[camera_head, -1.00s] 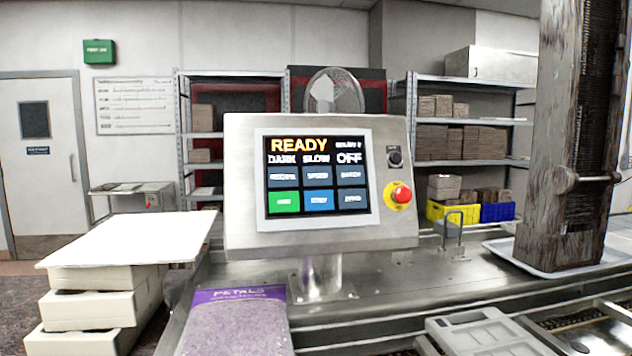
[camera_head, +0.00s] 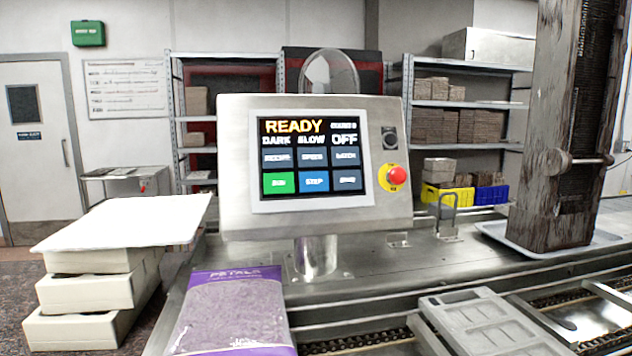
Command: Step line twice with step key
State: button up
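A control panel (camera_head: 404,215) stands on a metal post on the line's steel deck. Its screen (camera_head: 312,212) reads READY, with DARK, SLOW and OFF below. Under these are two rows of keys. The blue step key (camera_head: 314,182) is in the middle of the bottom row, between a green key (camera_head: 279,183) and a dark blue key. A grey mould (camera_head: 480,325) with several cavities sits on the chain conveyor (camera_head: 375,343) at the lower right. My gripper is not in view.
A red stop button (camera_head: 397,175) and a dark knob (camera_head: 389,138) are right of the screen. A purple petals bag (camera_head: 235,310) lies in front of the panel. Stacked pale boxes (camera_head: 85,290) under a white sheet stand left. A weathered column (camera_head: 555,130) stands in a tray at right.

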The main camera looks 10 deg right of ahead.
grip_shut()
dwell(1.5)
